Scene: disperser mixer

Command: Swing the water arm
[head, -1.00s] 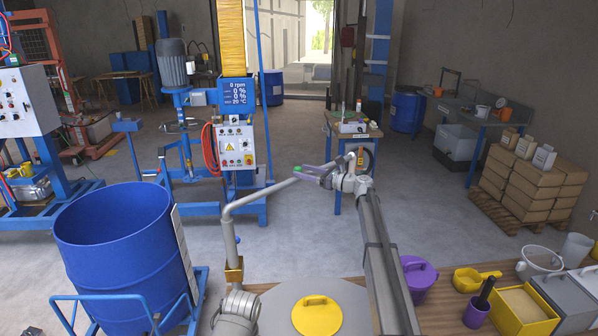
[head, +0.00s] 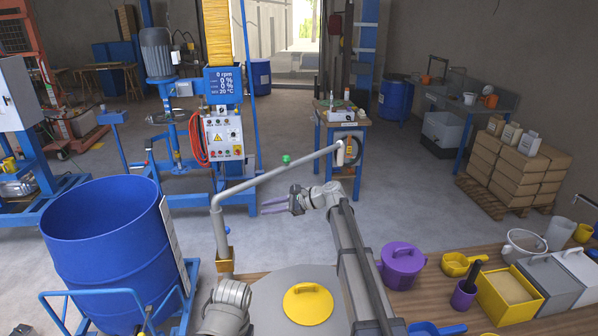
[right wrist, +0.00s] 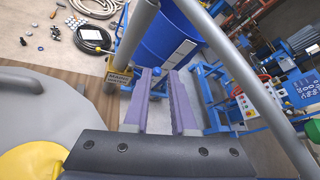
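The water arm (head: 262,182) is a grey pipe that rises from an upright post (head: 221,235), bends, and runs up and right to a pale end piece (head: 348,151). A green knob (head: 287,159) sits along it. In the right wrist view the pipe (right wrist: 235,70) runs diagonally to the right of the fingers, and the post carries a yellow label (right wrist: 119,80). My right gripper (head: 274,206) has purple fingers. They are apart and empty in the right wrist view (right wrist: 160,103), and appear below the pipe in the head view. My left gripper is out of view.
A large blue drum (head: 105,245) on a blue trolley stands left. A purple pot (head: 402,265), yellow scoop (head: 460,264) and yellow bin (head: 508,296) stand on the bench at right. The mixer (head: 222,135) stands behind.

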